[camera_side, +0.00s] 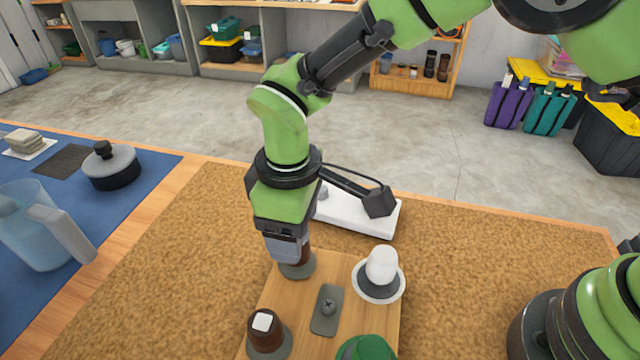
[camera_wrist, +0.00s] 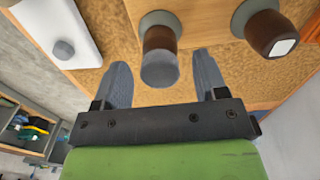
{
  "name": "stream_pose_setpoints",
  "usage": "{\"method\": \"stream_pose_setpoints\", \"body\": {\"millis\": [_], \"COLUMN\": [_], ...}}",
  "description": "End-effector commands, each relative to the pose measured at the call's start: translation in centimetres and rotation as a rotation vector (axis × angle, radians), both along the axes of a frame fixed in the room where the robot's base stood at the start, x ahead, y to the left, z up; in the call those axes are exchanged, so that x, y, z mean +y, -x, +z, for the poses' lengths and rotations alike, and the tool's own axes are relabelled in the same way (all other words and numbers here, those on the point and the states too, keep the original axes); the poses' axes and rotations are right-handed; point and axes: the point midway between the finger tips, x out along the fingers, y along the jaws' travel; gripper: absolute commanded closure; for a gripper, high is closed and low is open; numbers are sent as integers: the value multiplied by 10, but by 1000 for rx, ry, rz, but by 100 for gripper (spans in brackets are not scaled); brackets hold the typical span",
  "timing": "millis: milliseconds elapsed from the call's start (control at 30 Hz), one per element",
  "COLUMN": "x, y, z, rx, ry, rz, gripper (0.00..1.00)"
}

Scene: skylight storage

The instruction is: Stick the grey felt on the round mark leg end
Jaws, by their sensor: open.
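My gripper (camera_wrist: 163,72) is open and points down over the back left leg of the wooden board. That brown leg (camera_wrist: 158,38) stands upright on a grey round base. A round grey felt-like disc (camera_wrist: 159,70) covers its end and sits between my fingers, with a gap on each side. Any mark beneath the disc is hidden. In the side view my gripper (camera_side: 287,255) hides most of this leg (camera_side: 303,256). A white tray (camera_side: 352,215) behind holds another grey round piece (camera_wrist: 62,50).
A brown leg with a white square end (camera_side: 263,323), a white leg (camera_side: 382,265) and a green leg (camera_side: 366,347) stand on the board (camera_side: 288,328). A grey plate with a screw (camera_side: 327,308) lies between them. A jug (camera_side: 38,225) and lidded pot (camera_side: 110,165) stand left.

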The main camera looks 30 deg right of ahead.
Motion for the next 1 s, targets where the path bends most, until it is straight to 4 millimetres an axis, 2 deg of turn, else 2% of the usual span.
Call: {"method": "stream_pose_setpoints", "body": {"millis": [267,1000], "x": [0,0], "y": [0,0], "z": [1,31], "rx": [-1,-1], "ry": [-1,-1], "rz": [0,0], "gripper": [34,34]}}
